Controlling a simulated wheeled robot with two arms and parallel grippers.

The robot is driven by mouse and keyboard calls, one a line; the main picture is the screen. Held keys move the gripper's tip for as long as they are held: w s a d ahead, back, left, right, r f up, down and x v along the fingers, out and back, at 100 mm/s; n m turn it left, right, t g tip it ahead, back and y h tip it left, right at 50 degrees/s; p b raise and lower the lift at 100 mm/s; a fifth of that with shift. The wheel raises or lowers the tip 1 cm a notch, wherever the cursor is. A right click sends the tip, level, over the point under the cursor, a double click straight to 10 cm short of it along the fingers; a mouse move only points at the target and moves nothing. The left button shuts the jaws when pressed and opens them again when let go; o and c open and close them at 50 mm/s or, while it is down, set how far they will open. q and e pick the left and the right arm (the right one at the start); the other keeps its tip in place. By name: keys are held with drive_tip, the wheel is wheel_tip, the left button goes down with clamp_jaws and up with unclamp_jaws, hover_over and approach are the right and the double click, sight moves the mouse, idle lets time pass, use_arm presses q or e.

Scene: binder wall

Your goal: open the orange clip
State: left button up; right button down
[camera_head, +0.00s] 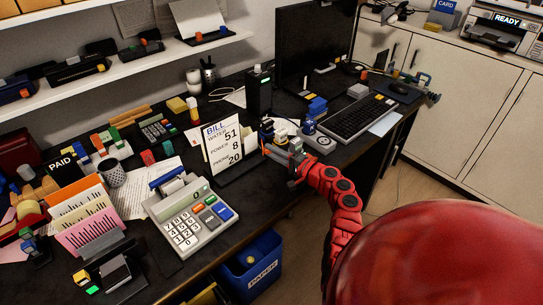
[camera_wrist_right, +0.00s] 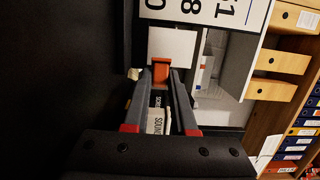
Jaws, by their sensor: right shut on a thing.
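The orange clip (camera_wrist_right: 160,72) shows in the wrist view as a small orange piece between the fingertips of my right gripper (camera_wrist_right: 159,78). The gripper is shut on it. A white block or sheet (camera_wrist_right: 172,46) lies just beyond the clip; I cannot tell whether they touch. In the head view my right gripper (camera_head: 270,149) reaches in from the right at the desk's front edge, beside the upright BILL card (camera_head: 222,146). The clip is too small or hidden to make out there. My left gripper is not in view.
A calculator (camera_head: 192,213) stands left of the gripper on the black desk. A keyboard (camera_head: 356,118) and monitor (camera_head: 315,45) are to the right. A blue paper bin (camera_head: 234,280) stands below the desk edge. Small stationery crowds the desk near the gripper.

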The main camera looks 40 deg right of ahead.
drive_tip(key=c, duration=0.7)
unclamp_jaws()
drive_tip(key=v, duration=1.7)
drive_tip(key=shift+s+d+b, duration=0.1)
drive_tip(key=shift+s+b, duration=0.15)
drive_tip(key=shift+b, duration=0.15)
